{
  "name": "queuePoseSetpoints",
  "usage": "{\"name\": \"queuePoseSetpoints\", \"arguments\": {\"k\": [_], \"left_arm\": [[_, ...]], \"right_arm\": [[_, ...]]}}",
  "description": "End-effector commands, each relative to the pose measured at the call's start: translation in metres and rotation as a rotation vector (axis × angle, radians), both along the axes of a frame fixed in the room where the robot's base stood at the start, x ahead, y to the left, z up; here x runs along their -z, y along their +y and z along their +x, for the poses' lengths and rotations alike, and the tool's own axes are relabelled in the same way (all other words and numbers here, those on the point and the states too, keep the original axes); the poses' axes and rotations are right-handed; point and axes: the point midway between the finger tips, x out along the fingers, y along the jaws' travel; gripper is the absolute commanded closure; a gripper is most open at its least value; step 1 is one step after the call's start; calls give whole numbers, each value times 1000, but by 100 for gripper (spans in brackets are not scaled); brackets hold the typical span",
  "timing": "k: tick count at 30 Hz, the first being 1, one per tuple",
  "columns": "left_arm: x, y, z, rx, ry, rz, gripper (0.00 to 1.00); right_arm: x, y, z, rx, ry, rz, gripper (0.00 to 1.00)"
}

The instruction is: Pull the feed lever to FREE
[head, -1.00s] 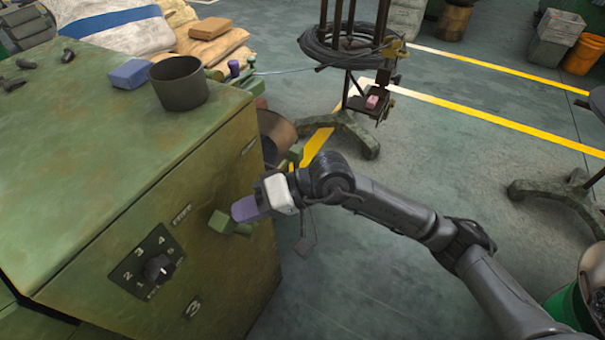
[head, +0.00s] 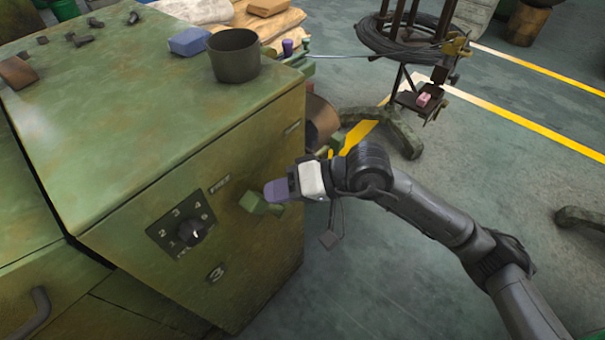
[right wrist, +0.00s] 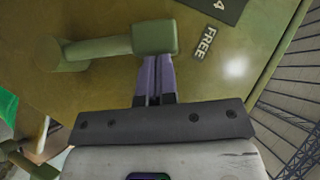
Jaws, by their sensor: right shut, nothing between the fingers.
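The feed lever (head: 253,202) is a green bar with a blocky end on the front of the green machine. In the right wrist view the lever (right wrist: 105,47) runs across the top left, with its block end (right wrist: 154,37) near the FREE label (right wrist: 210,43). My right gripper (head: 268,190) has purple fingers and is at the lever's block end. In the right wrist view the fingers (right wrist: 153,62) are together with nothing between them, their tips right at the block's edge. I cannot tell whether they touch it. My left gripper is not in view.
A numbered dial (head: 190,231) is left of the lever on the green machine (head: 130,140). A dark pot (head: 233,57) and a blue block (head: 189,41) stand on its top. A wire coil stand (head: 400,45) is behind my right arm.

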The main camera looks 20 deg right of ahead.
Motion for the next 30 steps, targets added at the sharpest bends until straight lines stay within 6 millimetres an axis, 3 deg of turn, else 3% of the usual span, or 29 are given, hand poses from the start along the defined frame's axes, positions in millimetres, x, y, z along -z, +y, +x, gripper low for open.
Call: {"name": "queuePoseSetpoints", "arguments": {"k": [6,12,18,30], "left_arm": [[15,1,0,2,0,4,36],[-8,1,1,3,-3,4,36],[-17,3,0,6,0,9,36],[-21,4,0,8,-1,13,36]], "right_arm": [[-16,-25,13,14,-5,-3,100],[-35,-63,1,14,0,-5,100],[-45,-92,-7,13,0,-5,100],[-52,-112,-13,9,-1,-3,100]]}}
